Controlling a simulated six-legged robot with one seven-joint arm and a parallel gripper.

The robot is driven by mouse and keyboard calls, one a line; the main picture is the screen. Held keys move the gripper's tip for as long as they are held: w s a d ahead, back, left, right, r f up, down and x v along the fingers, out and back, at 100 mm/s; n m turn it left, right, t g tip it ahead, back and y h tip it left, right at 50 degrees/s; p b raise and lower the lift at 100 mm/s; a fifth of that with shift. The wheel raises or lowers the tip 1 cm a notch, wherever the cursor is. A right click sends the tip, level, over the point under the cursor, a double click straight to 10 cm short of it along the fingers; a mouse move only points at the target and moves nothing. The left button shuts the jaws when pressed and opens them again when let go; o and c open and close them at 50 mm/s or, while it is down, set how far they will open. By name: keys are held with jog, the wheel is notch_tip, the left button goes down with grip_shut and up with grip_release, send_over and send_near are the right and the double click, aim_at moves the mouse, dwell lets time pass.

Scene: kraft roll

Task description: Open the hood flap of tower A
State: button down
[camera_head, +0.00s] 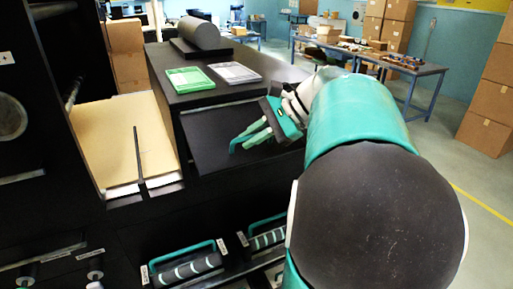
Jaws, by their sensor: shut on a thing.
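The hood flap (212,142) is a dark panel at the front of the black tower, just below its top. It looks sloped outward, with a dark gap along its upper edge; how far it stands open is hard to tell. A teal bar handle (236,144) is on its face. My gripper (266,128) is at the right half of the flap, shut on the handle. The fingertips are small and overlap the handle of similar colour, so the exact contact is unclear. My arm hides the flap's right end.
A grey roll (200,33), a green pack (190,78) and a grey pack (235,72) lie on the tower top (168,62). Kraft sheets (120,135) stand left of the flap. Drawers with teal handles (182,252) are below. Tables and cartons are behind.

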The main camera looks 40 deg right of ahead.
notch_tip(320, 180, up, 4)
jog(key=shift+w+d+r, duration=0.1)
jog(key=shift+r, duration=0.05)
jog(key=shift+w+r, duration=0.2)
jog(key=shift+r, duration=0.35)
jog(key=shift+w+r, duration=0.15)
jog(key=shift+r, duration=0.4)
jog(key=c, duration=1.5)
grip_release()
jog(key=shift+w+d+f, duration=0.15)
jog(key=shift+w, duration=0.1)
jog(key=v, duration=1.4)
jog(key=shift+s, duration=0.2)
